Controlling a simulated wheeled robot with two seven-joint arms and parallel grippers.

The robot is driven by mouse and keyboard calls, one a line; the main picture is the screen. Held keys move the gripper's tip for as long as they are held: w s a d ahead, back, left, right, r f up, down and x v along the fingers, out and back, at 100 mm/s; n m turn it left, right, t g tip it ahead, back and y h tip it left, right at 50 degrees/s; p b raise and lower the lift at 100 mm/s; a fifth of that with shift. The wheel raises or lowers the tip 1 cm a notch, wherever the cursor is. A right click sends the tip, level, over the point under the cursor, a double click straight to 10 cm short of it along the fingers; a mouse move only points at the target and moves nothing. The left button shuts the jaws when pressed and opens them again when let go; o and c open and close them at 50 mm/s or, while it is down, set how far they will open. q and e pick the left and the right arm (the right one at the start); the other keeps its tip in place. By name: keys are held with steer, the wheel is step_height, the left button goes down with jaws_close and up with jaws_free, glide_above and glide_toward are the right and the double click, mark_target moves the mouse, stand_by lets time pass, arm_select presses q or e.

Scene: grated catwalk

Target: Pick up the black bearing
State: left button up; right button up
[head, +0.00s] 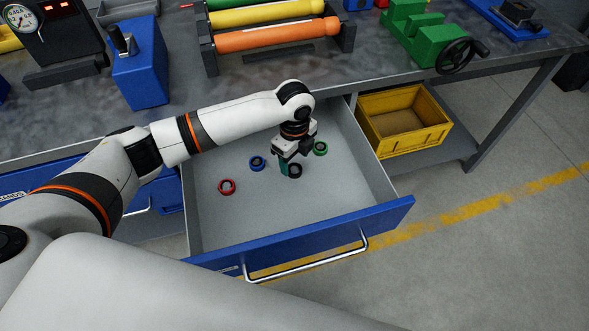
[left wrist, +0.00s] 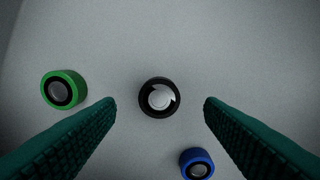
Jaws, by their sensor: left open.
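The black bearing (head: 295,171) lies on the floor of the open drawer, right by my left gripper's fingertips in the head view. In the left wrist view the black bearing (left wrist: 159,97) is a dark ring with a pale centre, between and just beyond the two green fingers. My left gripper (head: 289,166) points down into the drawer, open and empty, with the fingers apart on either side of the bearing's line. The fingers do not appear to touch it. My right gripper is not in view.
A green bearing (head: 320,149), a blue bearing (head: 257,163) and a red bearing (head: 227,187) lie in the drawer (head: 220,228). A yellow bin (head: 440,134) stands on the shelf to the right.

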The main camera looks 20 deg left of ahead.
mark_target(294, 169)
arm_select(q)
step_height(294, 169, down, 4)
steer(key=shift+r, duration=0.15)
steer(key=c, duration=1.1)
step_height(294, 169, up, 10)
